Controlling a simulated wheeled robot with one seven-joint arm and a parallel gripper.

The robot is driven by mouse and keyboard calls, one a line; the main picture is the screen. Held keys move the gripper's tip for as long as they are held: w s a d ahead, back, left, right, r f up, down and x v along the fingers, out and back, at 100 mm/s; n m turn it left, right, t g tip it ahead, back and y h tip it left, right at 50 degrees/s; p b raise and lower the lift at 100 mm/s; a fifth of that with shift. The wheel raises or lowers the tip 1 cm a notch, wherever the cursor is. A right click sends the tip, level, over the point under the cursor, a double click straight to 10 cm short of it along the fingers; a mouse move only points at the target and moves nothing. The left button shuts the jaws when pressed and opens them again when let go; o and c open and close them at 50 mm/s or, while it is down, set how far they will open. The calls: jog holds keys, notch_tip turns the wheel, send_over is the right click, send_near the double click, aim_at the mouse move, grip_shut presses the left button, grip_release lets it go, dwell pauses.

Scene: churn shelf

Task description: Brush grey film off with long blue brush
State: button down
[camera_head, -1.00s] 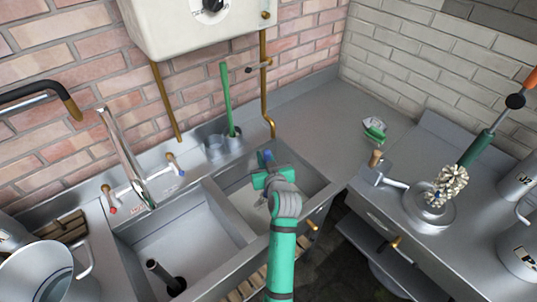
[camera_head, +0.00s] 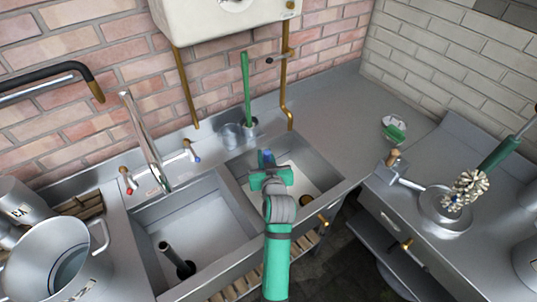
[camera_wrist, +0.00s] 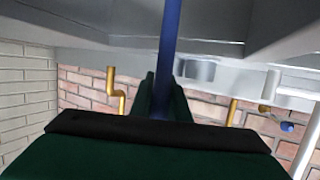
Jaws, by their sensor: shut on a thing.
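My gripper (camera_head: 267,170) is over the back left part of the right sink basin (camera_head: 318,165). It is shut on the long blue brush, whose blue end (camera_head: 267,156) shows just beyond the fingers. In the wrist view, the blue handle (camera_wrist: 170,35) runs straight up from between the green-black fingers (camera_wrist: 166,95). The brush's bristles are hidden in both views. I cannot make out a grey film for sure; a pale patch (camera_head: 303,188) shows on the right basin's floor beside my gripper.
The left basin (camera_head: 205,235) holds an upright dark pipe (camera_head: 172,258). The tap (camera_head: 143,140) stands behind it. A green-handled brush (camera_head: 246,88) stands upright near clear cups (camera_head: 231,135). A metal pot (camera_head: 42,262) is at left. The right-hand counter corner (camera_head: 345,110) is mostly free.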

jog(key=shift+s+a, duration=0.65)
jog(key=shift+a, duration=0.3)
jog(key=shift+s+a, duration=0.65)
jog(key=shift+a, duration=0.25)
jog(key=shift+w, duration=0.1)
jog(key=w+d, duration=0.9)
jog(key=w, duration=0.2)
dwell(0.5)
